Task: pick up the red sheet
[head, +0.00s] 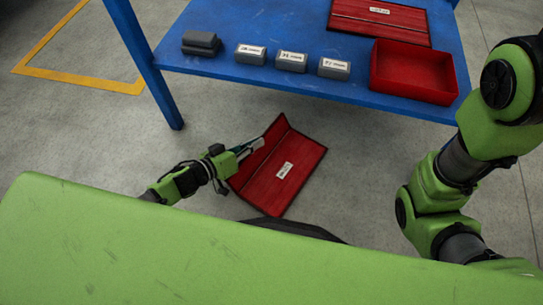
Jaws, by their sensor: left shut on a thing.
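A red sheet (298,168) with a white label and a raised edge shows in the head view, in front of the blue table and lower than its top. My left gripper (250,148) is shut on the left edge of this sheet. The sheet is tilted in the picture; whether it touches the floor I cannot tell. A second red sheet (400,20) with a white label lies on the table at the back right. My right arm shows at the right side, but its gripper is outside the picture.
The blue table (225,15) carries several grey blocks, among them a dark one (201,43) at the left, and an open red bin (413,72) at the right. A table leg (145,60) stands at the left. Grey floor (90,130) is clear on the left.

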